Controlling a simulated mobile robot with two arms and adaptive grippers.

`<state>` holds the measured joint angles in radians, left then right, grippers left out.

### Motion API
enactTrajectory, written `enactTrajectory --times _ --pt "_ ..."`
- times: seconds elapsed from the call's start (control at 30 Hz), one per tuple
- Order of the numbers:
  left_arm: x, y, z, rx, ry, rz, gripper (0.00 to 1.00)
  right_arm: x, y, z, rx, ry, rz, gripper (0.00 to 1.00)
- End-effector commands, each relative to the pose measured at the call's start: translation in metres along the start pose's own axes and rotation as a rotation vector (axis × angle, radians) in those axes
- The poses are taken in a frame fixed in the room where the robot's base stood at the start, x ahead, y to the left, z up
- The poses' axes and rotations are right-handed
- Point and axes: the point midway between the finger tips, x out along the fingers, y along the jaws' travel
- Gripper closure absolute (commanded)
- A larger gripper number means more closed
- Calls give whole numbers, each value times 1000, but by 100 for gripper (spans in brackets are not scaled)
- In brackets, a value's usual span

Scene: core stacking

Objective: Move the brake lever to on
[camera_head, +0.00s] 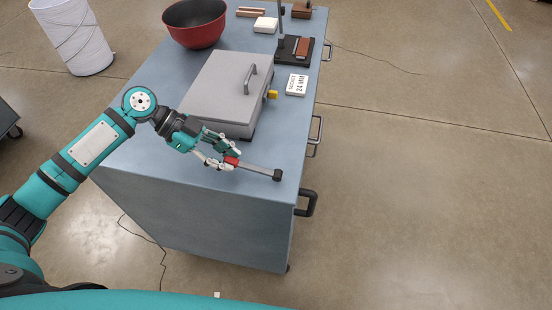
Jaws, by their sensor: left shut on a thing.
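The brake lever (257,169) appears to be the grey bar near the front edge of the blue-grey cart top (160,140). It has a red grip at its left end and a dark block at its right end. My left gripper (230,160) reaches in from the left and is shut on the red grip, hiding part of it. The bar lies nearly level, pointing right and slightly toward the front. I see no on or off marking. My right gripper is not in view.
A grey lidded box (215,95) stands just behind the lever. A label card (297,85) reading 24 MM, a red bowl (196,22) and small blocks are farther back. A white bin (75,38) stands on the floor.

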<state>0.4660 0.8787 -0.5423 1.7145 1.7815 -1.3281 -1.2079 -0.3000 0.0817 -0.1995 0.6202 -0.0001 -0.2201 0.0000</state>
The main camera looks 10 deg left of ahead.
Motion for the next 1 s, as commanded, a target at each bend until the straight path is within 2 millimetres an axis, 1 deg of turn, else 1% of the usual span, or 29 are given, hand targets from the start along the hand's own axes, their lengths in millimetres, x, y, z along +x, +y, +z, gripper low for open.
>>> enactTrajectory --times 0.03,0.07,0.47,0.67,0.7,0.9,1.0 --pt "2 0 7 -3 -5 -1 100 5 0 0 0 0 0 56" --pt "2 0 8 -3 -5 -2 100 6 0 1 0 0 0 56" --pt "1 0 9 -2 -6 -2 100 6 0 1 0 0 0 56" --pt "8 0 19 -2 -5 -2 100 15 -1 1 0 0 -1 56" --pt "7 -1 18 -1 -5 -2 76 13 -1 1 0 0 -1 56" --pt "6 0 16 -1 -3 -2 51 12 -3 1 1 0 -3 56" --pt "6 0 15 0 -2 -1 51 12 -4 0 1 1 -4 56"
